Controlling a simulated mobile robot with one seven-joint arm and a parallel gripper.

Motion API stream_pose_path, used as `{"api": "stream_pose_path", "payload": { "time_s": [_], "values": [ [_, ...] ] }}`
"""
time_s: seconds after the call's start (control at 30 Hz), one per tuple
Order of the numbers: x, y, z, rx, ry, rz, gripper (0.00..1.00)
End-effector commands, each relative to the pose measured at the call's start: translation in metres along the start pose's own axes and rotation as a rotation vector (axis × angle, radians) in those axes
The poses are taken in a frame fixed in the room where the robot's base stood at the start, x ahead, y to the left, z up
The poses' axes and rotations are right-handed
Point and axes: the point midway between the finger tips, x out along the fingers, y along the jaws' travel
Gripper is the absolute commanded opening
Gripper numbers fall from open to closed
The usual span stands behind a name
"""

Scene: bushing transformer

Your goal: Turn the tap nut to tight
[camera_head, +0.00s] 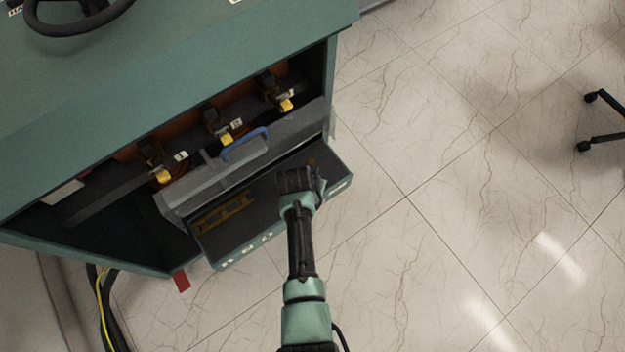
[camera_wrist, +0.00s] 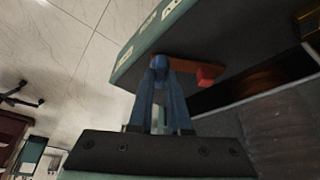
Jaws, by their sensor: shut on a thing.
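My gripper (camera_head: 300,180) is in front of the open teal cabinet, over the right part of its dark floor. An orange-red bar (camera_wrist: 196,70) stands out to the right of the fingertips. In the head view my gripper hides the nut.
The teal cabinet (camera_head: 230,75) holds three dark fittings with yellow ends (camera_head: 225,138). A grey box with a blue handle (camera_head: 244,145) and a yellow level (camera_head: 223,213) lie left of my gripper. Black cables (camera_head: 103,305) run at lower left.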

Motion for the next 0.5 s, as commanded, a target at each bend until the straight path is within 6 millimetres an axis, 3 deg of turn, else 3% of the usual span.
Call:
{"api": "stream_pose_path", "payload": {
  "time_s": [0.5],
  "values": [
    [0.0021,-0.0036,-0.0001,0.417,-0.001,0.173,0.00]
  ]
}}
